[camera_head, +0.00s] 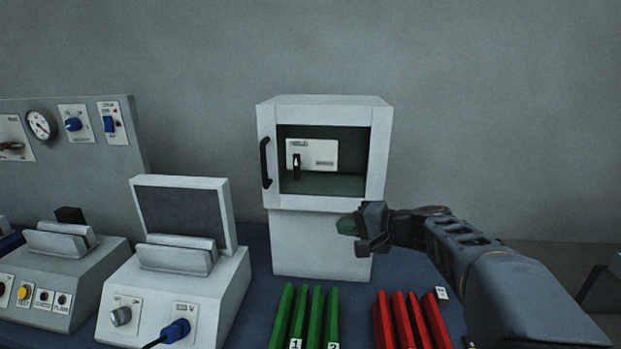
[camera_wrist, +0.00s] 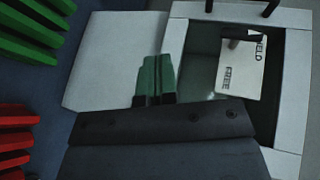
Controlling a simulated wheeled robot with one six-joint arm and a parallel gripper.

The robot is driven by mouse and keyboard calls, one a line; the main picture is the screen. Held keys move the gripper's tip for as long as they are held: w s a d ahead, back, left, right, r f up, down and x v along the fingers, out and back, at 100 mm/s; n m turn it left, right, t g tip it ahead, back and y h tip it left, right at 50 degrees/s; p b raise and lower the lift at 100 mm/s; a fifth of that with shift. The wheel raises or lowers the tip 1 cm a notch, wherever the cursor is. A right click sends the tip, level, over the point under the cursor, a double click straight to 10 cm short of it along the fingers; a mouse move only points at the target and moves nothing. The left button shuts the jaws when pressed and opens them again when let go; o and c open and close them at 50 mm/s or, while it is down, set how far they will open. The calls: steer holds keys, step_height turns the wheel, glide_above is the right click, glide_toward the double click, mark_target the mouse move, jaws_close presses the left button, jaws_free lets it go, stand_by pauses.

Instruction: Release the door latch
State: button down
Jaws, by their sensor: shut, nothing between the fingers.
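A white cabinet (camera_head: 322,243) has a framed front with a dark green recess. Inside is a pale panel (camera_head: 322,152) with a short black lever (camera_head: 296,168), which stands upright at its left, below a printed word. In the wrist view the panel (camera_wrist: 238,82) reads HELD and FREE, and the lever lies nearer the HELD end. A black handle (camera_head: 265,163) is on the frame's left side. My gripper (camera_head: 347,226) is shut and empty, in front of the cabinet's lower right part. Its green fingertips (camera_wrist: 155,78) are together in the wrist view, apart from the lever.
Green bars (camera_head: 305,318) and red bars (camera_head: 408,320) stand on the blue table in front of the cabinet. A white console with a dark screen (camera_head: 178,214) is to the left, with a gauge panel (camera_head: 75,135) behind it. The wall right of the cabinet is clear.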

mark_target(298, 165)
steer(key=w+d+r+m+t+y, duration=0.1)
steer(key=w+d+r+m+t, duration=0.1)
steer(key=w+d+r+t, duration=0.2)
steer(key=shift+w+r, duration=0.65)
steer(key=shift+r, duration=0.2)
steer(key=p+x, duration=0.4)
steer(key=x, duration=0.6)
steer(key=shift+a+r, duration=0.1)
steer(key=shift+r, duration=0.1)
steer(key=shift+s+a+f+p, duration=0.1)
steer(key=shift+a+p, duration=0.75)
steer(key=shift+a, duration=1)
steer(key=shift+f, duration=0.1)
